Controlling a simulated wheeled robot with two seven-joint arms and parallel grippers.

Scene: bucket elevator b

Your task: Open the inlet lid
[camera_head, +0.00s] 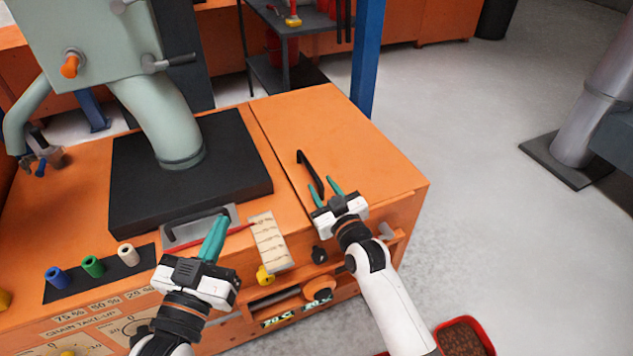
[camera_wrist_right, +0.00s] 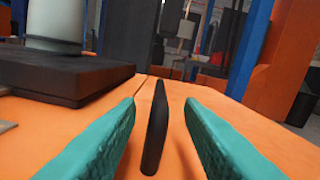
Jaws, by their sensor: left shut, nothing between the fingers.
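The inlet lid appears to be the orange top panel (camera_head: 350,125) right of the seam, lying flat and closed. Its black bar handle (camera_head: 311,172) stands near the seam and also shows in the right wrist view (camera_wrist_right: 156,128). My right gripper (camera_head: 322,186) is open at the near end of the handle. In the right wrist view its teal fingers stand on either side of the handle, with gaps on both sides. My left gripper (camera_head: 221,221) is shut and empty over the console's front edge, near a grey plate (camera_head: 180,233).
A pale green chute (camera_head: 170,125) stands on a black base (camera_head: 235,155) left of the lid. A labelled strip (camera_head: 268,240) and coloured pegs (camera_head: 92,266) sit along the front. A blue post (camera_head: 367,60) rises behind the lid. A red bin (camera_head: 465,338) stands on the floor.

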